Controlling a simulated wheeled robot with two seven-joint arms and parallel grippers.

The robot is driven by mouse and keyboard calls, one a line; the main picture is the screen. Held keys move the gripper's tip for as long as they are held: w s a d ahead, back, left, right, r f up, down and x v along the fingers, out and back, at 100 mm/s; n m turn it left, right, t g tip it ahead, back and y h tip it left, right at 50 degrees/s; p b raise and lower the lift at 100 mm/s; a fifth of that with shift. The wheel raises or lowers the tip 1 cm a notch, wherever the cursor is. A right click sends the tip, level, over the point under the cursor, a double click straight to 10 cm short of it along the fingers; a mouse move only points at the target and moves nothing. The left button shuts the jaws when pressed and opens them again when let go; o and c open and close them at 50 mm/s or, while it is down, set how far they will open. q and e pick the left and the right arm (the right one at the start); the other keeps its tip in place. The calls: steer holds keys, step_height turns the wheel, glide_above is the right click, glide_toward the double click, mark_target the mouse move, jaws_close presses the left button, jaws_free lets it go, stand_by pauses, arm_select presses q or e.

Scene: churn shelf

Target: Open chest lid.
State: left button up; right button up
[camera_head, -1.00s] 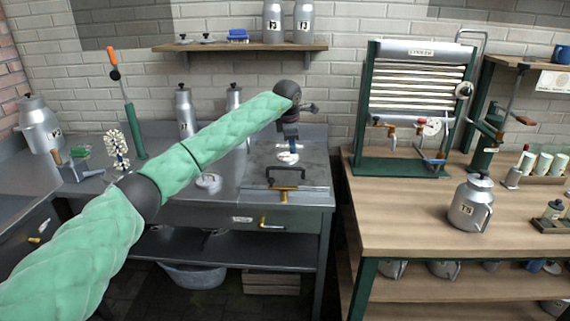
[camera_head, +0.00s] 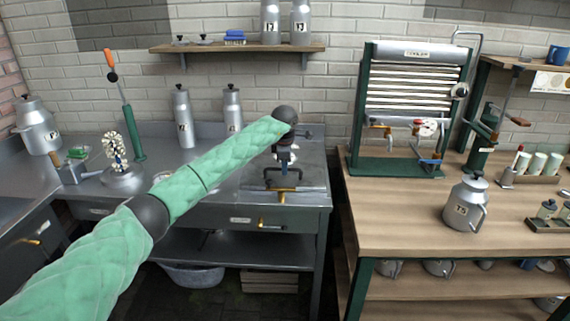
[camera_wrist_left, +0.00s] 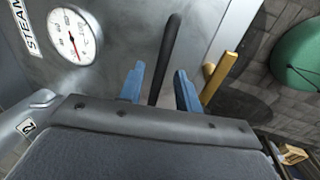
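The chest lid (camera_head: 312,168) is a grey metal panel set in the counter. It is shut and carries a dark bar handle (camera_head: 268,175). My left gripper (camera_head: 285,163) is over the handle, pointing down. In the left wrist view the handle (camera_wrist_left: 168,50) passes between the two blue fingers of the left gripper (camera_wrist_left: 160,88). The fingers stand apart with gaps visible beside the handle. A brass piece (camera_head: 284,196) sits at the lid's front edge and shows right of the fingers in the wrist view (camera_wrist_left: 220,77). My right gripper is out of view.
A round gauge (camera_wrist_left: 72,37) lies on the metal near the fingers. Metal churns (camera_head: 184,118) stand behind my arm. A wooden bench (camera_head: 400,215) with a green press (camera_head: 362,120) and a churn (camera_head: 467,205) stands to the right.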

arm_select(q)
jaws_close()
